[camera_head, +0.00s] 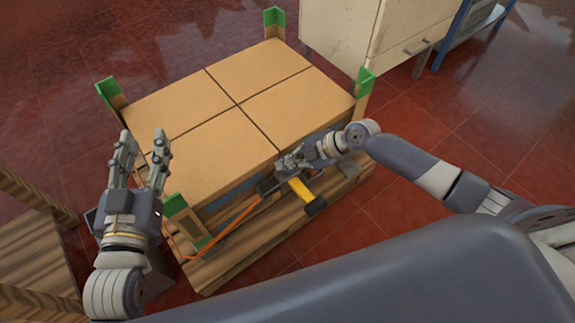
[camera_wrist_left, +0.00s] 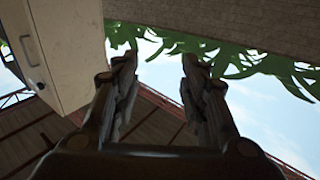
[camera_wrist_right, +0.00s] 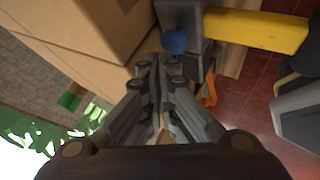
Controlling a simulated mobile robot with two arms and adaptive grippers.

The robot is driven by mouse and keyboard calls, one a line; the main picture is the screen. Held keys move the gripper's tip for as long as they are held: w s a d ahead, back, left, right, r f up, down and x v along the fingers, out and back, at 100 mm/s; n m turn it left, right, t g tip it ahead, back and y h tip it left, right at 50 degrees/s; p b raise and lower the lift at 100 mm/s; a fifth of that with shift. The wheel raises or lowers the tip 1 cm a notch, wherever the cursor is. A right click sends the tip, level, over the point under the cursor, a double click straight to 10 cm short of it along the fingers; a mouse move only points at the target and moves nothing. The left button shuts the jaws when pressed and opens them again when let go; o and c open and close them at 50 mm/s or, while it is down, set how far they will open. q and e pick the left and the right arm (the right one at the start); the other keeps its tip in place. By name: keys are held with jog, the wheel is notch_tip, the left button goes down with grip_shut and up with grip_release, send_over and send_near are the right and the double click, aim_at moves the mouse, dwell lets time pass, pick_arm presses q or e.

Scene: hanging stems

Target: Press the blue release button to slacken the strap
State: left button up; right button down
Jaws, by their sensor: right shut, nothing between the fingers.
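The blue release button (camera_wrist_right: 175,42) shows in the right wrist view on the grey body of the strap tensioner (camera_wrist_right: 196,18), which has a yellow handle (camera_wrist_right: 255,30). In the head view the yellow handle (camera_head: 300,189) sticks out at the front of the load; the button cannot be made out there. The orange strap (camera_head: 237,231) runs along the front side. My right gripper (camera_head: 282,164) is shut and empty at the tensioner; its fingertips (camera_wrist_right: 160,68) are just short of the button, with contact not clear. My left gripper (camera_head: 141,140) is open and empty at the left.
Several cardboard boxes (camera_head: 235,85) stand on a wooden pallet (camera_head: 222,264), with green corner guards (camera_head: 275,18) at the corners. A pale cabinet (camera_head: 370,30) stands behind at the right. Wooden boards (camera_head: 30,255) lie at the lower left. Red floor (camera_head: 440,95) is open at the right.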

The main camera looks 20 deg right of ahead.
pick_arm(q)
jog(key=shift+s+a+f+g+y, duration=0.15)
jog(key=shift+f+g, duration=0.1)
jog(key=shift+f, duration=0.35)
jog(key=shift+s+a+f+g+y, duration=0.15)
jog(key=shift+f+g, duration=0.1)
jog(key=shift+f, duration=0.35)
pick_arm(e)
jog(key=shift+r, duration=0.3)
pick_arm(q)
jog(key=shift+w+r, duration=0.1)
jog(key=shift+w, duration=0.05)
pick_arm(e)
jog(key=shift+r, duration=0.1)
jog(key=shift+r+p, duration=0.4)
jog(key=shift+p, duration=0.05)
jog(key=shift+r+p, duration=0.6)
jog(key=shift+r, duration=0.25)
jog(key=shift+r+p, duration=0.3)
jog(key=shift+r, duration=0.1)
pick_arm(q)
jog(key=s+a+f+g+y+p, duration=0.1)
jog(key=s+a+f+g, duration=0.3)
jog(key=s+f+g, duration=0.5)
jog(key=shift+s+a+f+n+y, duration=0.25)
jog(key=shift+s+f+y, duration=0.45)
jog(key=shift+f, duration=1.5)
pick_arm(e)
jog(key=shift+r, duration=0.75)
